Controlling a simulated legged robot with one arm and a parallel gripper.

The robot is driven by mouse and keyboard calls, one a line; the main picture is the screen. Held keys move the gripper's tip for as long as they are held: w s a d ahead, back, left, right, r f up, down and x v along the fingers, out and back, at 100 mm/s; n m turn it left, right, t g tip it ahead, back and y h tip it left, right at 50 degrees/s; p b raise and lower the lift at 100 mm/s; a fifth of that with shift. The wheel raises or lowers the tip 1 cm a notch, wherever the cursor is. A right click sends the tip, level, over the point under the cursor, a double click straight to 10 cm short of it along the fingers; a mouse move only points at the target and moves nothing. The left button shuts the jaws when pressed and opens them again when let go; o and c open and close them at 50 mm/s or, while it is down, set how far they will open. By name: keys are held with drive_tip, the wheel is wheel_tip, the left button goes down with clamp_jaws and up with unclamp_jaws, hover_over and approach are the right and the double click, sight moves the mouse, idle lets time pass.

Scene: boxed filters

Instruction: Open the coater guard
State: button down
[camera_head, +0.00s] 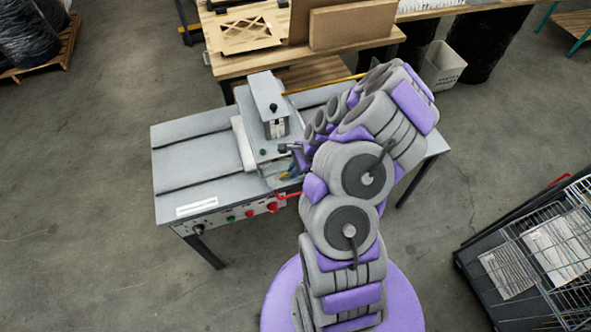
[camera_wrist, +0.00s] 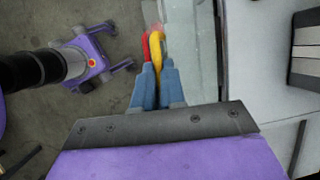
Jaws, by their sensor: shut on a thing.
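The coater (camera_head: 268,110) stands on the grey table, with a grey head on a column. A pale translucent panel, apparently the coater guard (camera_wrist: 200,55), runs beside my fingers in the wrist view. A yellow handle-like piece (camera_wrist: 159,48) lies at my fingertips there. My gripper (camera_wrist: 155,62) has blue fingers close together, shut on this yellow piece. In the head view my gripper (camera_head: 289,173) is at the coater's front right, low by its base. My arm partly hides the contact, and I cannot tell how far the guard is open.
The grey table (camera_head: 185,165) has dark slots and free room at left. Its front edge carries knobs and a red lever (camera_head: 275,206). A wooden workbench (camera_head: 235,65) with boards stands behind. A wire cart (camera_head: 540,260) stands at right, a white bin (camera_head: 443,65) behind.

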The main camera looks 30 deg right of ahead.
drive_tip(key=shift+w+r+g, duration=0.25)
drive_tip(key=shift+r+g, duration=0.3)
drive_tip(key=shift+g, duration=0.25)
drive_tip(key=c, duration=1.2)
unclamp_jaws()
drive_tip(key=shift+w+a, duration=0.15)
drive_tip(key=shift+a, duration=0.1)
drive_tip(key=shift+d, duration=0.1)
drive_tip(key=shift+d+r, duration=0.1)
drive_tip(key=shift+d+r, duration=0.15)
drive_tip(key=shift+d, duration=0.05)
drive_tip(key=v, duration=1.6)
drive_tip(key=shift+d+r+b, duration=0.25)
drive_tip(key=shift+r+b, duration=0.1)
drive_tip(key=shift+b, duration=0.05)
drive_tip(key=shift+a, duration=0.1)
